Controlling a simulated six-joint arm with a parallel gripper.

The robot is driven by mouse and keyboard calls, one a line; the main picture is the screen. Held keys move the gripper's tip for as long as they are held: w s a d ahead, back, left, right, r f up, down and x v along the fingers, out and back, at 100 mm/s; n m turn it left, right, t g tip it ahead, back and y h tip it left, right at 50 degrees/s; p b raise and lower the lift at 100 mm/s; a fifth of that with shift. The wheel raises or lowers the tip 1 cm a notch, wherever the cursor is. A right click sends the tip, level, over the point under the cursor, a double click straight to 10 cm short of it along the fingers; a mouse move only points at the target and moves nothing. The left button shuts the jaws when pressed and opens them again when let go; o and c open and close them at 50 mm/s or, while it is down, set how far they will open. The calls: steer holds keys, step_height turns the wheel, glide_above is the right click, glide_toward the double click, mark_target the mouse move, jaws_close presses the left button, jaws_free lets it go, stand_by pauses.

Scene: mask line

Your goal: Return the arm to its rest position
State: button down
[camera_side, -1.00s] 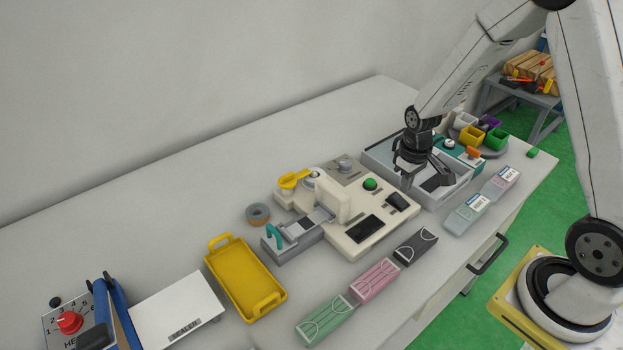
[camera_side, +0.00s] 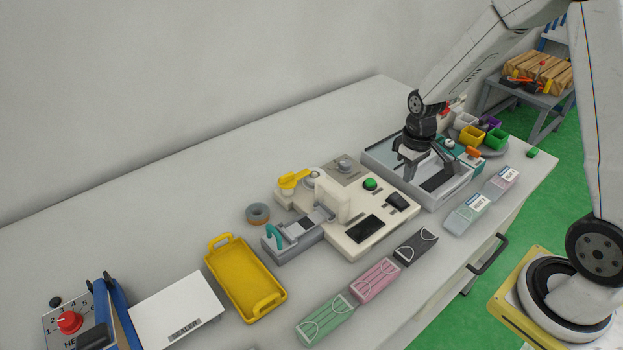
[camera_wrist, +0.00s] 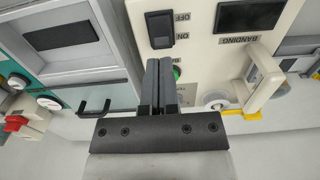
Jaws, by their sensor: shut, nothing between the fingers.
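My gripper (camera_side: 410,178) is shut and empty. In the side view it hangs pointing down over the left part of the grey tray-like machine (camera_side: 463,190) on the right of the bench. In the wrist view the two dark fingers (camera_wrist: 162,85) lie together, over the edge of the cream banding machine (camera_wrist: 207,50), close to its ON/OFF switch and green button. The fingers partly cover the green button there. The cream machine (camera_side: 345,238) stands left of my gripper in the side view.
A yellow tray (camera_side: 245,277), a white sealer (camera_side: 178,308) and a red-knob heater box (camera_side: 70,322) stand at left. Green (camera_side: 326,320), pink (camera_side: 375,281) and black (camera_side: 416,246) mask packs lie in front. Coloured bins (camera_side: 472,136) stand behind at right. The back left bench is bare.

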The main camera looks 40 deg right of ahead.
steer(key=s+a+r+t, duration=0.2)
steer(key=s+a+r, duration=0.3)
steer(key=s+a, duration=0.3)
steer(key=shift+a+r+t, duration=0.25)
steer(key=shift+a+t, duration=0.05)
steer(key=shift+a, duration=0.45)
